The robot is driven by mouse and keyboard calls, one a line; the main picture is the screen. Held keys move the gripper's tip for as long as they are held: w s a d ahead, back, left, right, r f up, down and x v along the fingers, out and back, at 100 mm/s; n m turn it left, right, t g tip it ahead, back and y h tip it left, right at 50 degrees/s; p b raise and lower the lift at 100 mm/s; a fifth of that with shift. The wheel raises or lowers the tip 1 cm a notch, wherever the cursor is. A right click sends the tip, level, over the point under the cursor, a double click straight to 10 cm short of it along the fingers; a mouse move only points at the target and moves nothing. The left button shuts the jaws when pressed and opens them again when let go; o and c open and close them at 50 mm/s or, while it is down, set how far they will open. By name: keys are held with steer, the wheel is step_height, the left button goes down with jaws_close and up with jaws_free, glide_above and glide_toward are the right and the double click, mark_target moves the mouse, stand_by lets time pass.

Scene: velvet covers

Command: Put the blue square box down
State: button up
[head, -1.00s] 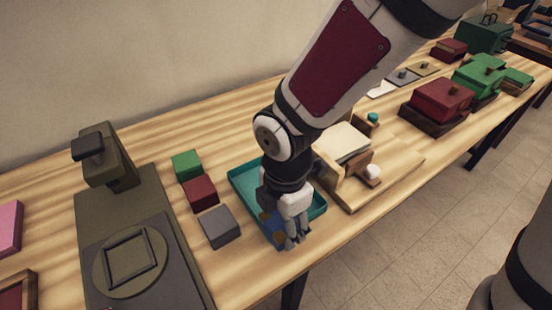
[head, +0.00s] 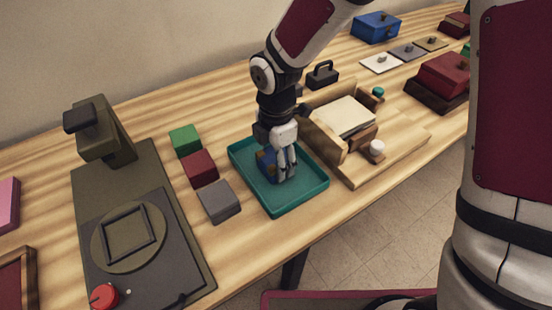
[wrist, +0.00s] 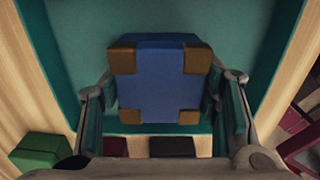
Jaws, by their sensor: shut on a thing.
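The blue square box (wrist: 160,82) has brown corner pieces and fills the middle of the wrist view, between the two fingers. In the head view the blue box (head: 267,165) is partly hidden by my fingers. My gripper (head: 284,168) is shut on it, with a finger on each side. The box is inside the outline of a teal tray (head: 297,204). I cannot tell whether its underside touches the tray floor.
Green (head: 185,140), dark red (head: 200,168) and grey (head: 219,201) blocks stand left of the tray. A wooden fixture (head: 385,150) stands close on its right. A dark press-like machine (head: 140,210) is further left. The tray's front part is bare.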

steer(key=shift+f, duration=0.2)
steer(key=o, duration=1.2)
step_height(320, 180, up, 12)
steer(key=shift+r+p, duration=0.15)
steer(key=shift+p, duration=0.9)
